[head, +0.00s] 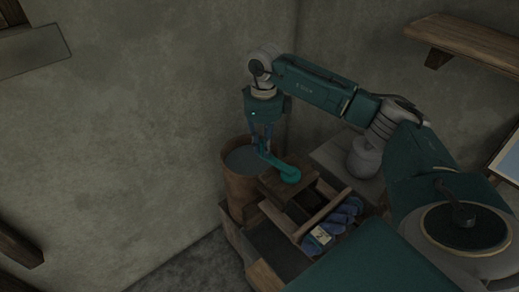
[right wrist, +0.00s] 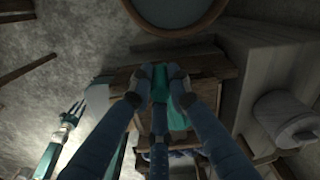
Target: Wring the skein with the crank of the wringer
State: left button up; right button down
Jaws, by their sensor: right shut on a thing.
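In the head view, a teal curved piece that looks like the crank (head: 287,172) lies over a dark wooden block, which looks like the wringer (head: 272,187). My right gripper (head: 262,148) points down, shut on the crank's upper end. The right wrist view shows the crank (right wrist: 177,118) running between the closed fingertips of my right gripper (right wrist: 160,85). No skein shows clearly on the wringer. What appears to be my left gripper (right wrist: 73,112) is small at the left of the right wrist view, too dark to read.
A round wooden tub (head: 238,188) with grey contents stands beside the wringer at its left. Dark blue bundles (head: 345,213) lie in a wooden tray in front. A shelf (head: 462,38) juts from the wall above.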

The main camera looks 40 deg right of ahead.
jog(key=s+d, duration=0.7)
jog(key=d, duration=0.5)
jog(key=shift+d+f+b, duration=0.15)
jog(key=shift+d+b, duration=0.15)
dwell(1.7)
jog(key=shift+s, duration=0.15)
dwell(1.8)
